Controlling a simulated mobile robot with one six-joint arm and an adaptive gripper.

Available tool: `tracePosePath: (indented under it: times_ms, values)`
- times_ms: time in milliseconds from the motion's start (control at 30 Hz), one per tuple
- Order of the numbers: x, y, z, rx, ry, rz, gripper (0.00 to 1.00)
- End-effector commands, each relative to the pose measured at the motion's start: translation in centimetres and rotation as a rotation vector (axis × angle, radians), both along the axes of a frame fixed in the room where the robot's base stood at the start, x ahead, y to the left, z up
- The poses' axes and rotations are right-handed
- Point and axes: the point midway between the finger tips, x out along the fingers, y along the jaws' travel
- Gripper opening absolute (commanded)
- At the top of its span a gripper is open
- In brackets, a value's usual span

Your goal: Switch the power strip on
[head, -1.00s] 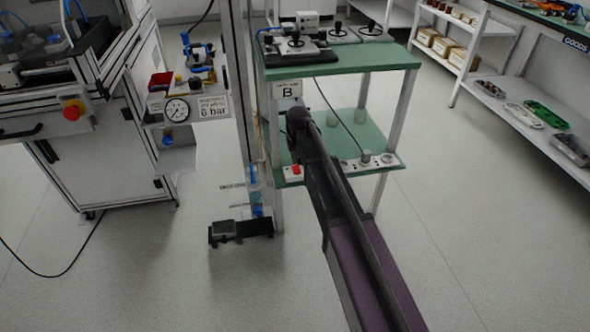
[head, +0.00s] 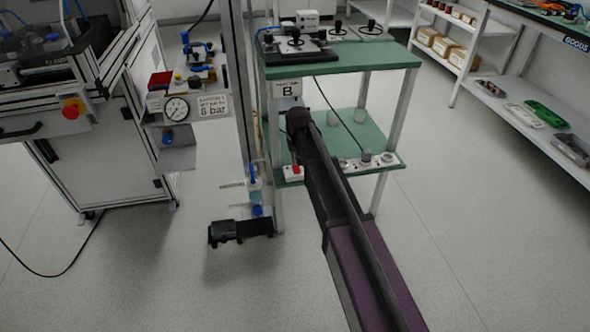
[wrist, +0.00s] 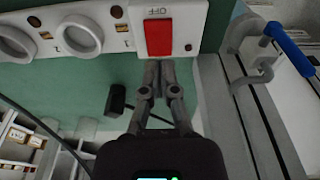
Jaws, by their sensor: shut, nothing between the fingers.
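The power strip (head: 350,164) is white and runs along the front edge of the green lower shelf of the stand marked B. Its red switch (wrist: 158,38) is at one end, with the print OFF beside it in the wrist view. The switch also shows in the head view (head: 293,170). My gripper (wrist: 159,66) is shut and empty. Its fingertips are at the lower edge of the red switch in the wrist view; I cannot tell whether they touch it. In the head view my arm hides the gripper and the middle of the strip.
Round sockets (wrist: 78,36) and a dark plug-like piece (wrist: 117,100) are beside the switch. A metal post with a hook and blue tube (wrist: 290,45) stands close on the other side. The floor in front is clear.

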Motion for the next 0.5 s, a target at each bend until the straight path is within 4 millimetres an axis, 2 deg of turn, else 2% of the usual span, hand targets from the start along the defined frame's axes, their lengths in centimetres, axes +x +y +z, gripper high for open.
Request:
tracePosePath:
  times_ms: [500]
  values:
    - [-0.01,0.03,-0.61,0.0,0.0,0.0,0.0]
